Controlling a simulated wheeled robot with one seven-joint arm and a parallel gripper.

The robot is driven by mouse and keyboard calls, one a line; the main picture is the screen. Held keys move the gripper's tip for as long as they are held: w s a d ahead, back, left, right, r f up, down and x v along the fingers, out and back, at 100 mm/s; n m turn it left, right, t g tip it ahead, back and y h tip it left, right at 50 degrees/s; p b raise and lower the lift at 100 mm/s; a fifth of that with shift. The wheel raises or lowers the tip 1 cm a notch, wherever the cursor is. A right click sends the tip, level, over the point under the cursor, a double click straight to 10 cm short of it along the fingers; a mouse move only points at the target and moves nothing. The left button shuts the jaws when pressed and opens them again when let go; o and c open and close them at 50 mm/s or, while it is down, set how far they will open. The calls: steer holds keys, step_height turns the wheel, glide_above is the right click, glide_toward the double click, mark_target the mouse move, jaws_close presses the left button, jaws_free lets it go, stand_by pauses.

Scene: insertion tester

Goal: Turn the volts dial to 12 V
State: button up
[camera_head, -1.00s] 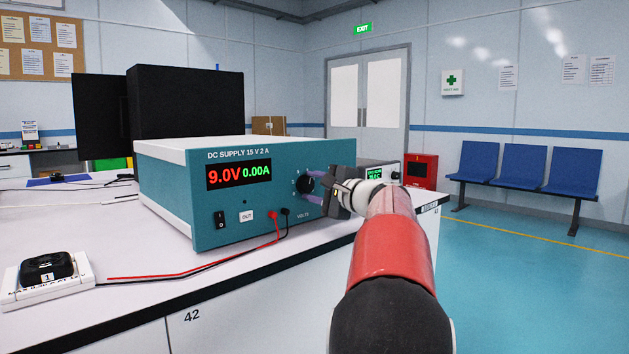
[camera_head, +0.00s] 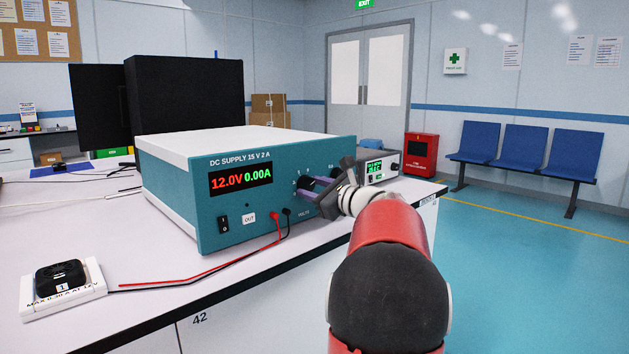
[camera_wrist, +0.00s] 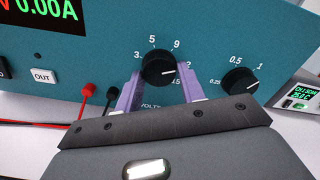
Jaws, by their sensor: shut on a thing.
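The teal DC supply (camera_head: 225,232) stands on the bench, and its display (camera_head: 240,180) reads 12.0V in red and 0.00A in green. The black volts dial (camera_wrist: 158,68) sits between the two purple fingers of my gripper (camera_wrist: 161,85) in the wrist view. Its white mark points right, toward the 12 position, whose label is partly hidden by a finger. My gripper (camera_head: 318,189) is shut on the dial; in the head view the fingers and wrist partly cover it.
A second black dial (camera_wrist: 240,81) sits right of the volts dial. Red and black leads (camera_head: 277,225) plug in left of it. A black fan (camera_head: 60,278) in a white holder lies at the front left. A smaller instrument (camera_head: 378,168) stands behind my gripper.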

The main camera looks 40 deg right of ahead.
steer(key=shift+m+p, duration=0.5)
steer(key=shift+m, duration=0.3)
steer(key=shift+f, duration=0.1)
steer(key=o, duration=1)
steer(key=shift+c, duration=0.2)
steer(key=s, duration=0.7)
steer(key=shift+s+d+b, duration=0.25)
steer(key=shift+s+b, duration=0.15)
